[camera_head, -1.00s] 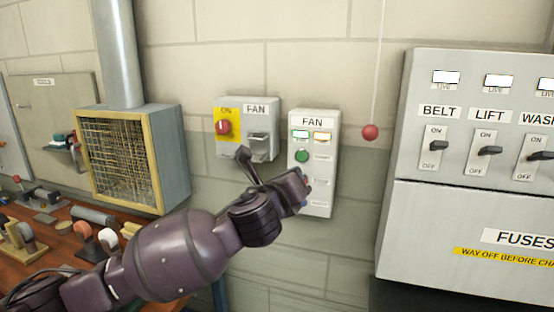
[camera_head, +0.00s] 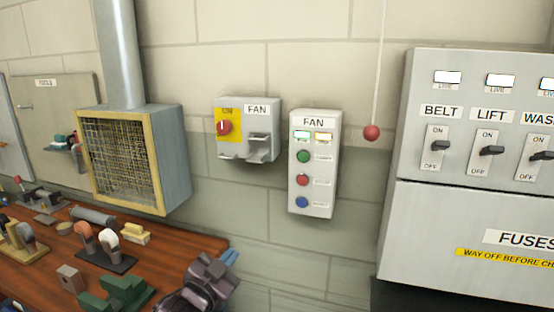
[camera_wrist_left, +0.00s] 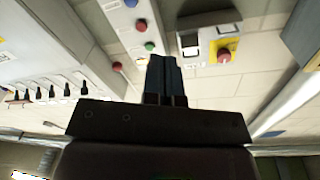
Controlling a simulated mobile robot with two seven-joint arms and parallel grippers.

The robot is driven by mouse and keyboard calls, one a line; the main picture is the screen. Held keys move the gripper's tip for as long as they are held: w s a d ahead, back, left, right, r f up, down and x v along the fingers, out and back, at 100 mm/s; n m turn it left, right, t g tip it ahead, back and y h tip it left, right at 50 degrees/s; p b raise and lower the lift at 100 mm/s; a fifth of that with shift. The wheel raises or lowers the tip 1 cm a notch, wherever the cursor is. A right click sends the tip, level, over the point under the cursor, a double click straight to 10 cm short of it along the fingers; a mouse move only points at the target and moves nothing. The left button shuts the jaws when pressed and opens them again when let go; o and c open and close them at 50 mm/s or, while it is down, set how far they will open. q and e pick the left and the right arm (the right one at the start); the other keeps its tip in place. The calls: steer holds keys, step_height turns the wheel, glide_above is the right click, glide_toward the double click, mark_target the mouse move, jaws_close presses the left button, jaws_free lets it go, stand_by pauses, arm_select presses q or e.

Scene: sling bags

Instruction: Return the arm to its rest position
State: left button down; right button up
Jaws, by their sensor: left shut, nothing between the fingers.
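My left gripper (camera_head: 229,257) is low in the head view, over the right end of the workbench and below the fan controls, apart from them. In the left wrist view its two dark fingers (camera_wrist_left: 163,75) are together with nothing between them. The fan button box (camera_head: 313,165) hangs on the wall with green, red and blue buttons in full view. The fan isolator box (camera_head: 247,130) with a red knob on a yellow plate is to its left. My right gripper is not in view.
The workbench (camera_head: 190,245) carries several tools and blocks at lower left. A mesh-fronted fan housing (camera_head: 125,160) stands above it. A red ball (camera_head: 371,132) hangs on a cord. A large grey switch cabinet (camera_head: 470,220) fills the right side. Bare wall lies between.

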arm_select(q)
steer(key=s+a+f+n+g+y, duration=0.1)
steer(key=s+a+f+n+y, duration=0.2)
steer(key=s+a+f, duration=0.45)
steer(key=s+a+f+n+g+y, duration=0.15)
steer(key=s+a+f+n, duration=0.3)
steer(key=f, duration=0.65)
steer(key=s+a+f+g+y, duration=0.1)
steer(key=s+a+f, duration=0.1)
steer(key=s+f, duration=0.3)
steer(key=s+a+f+n+g+y, duration=0.1)
steer(key=s+a+f+g+y, duration=0.1)
steer(key=s+f, duration=0.3)
steer(key=s+a, duration=0.1)
steer(key=s, duration=0.3)
steer(key=shift+s+a+b, duration=0.2)
steer(key=shift+s+b, duration=0.1)
steer(key=shift+s, duration=0.1)
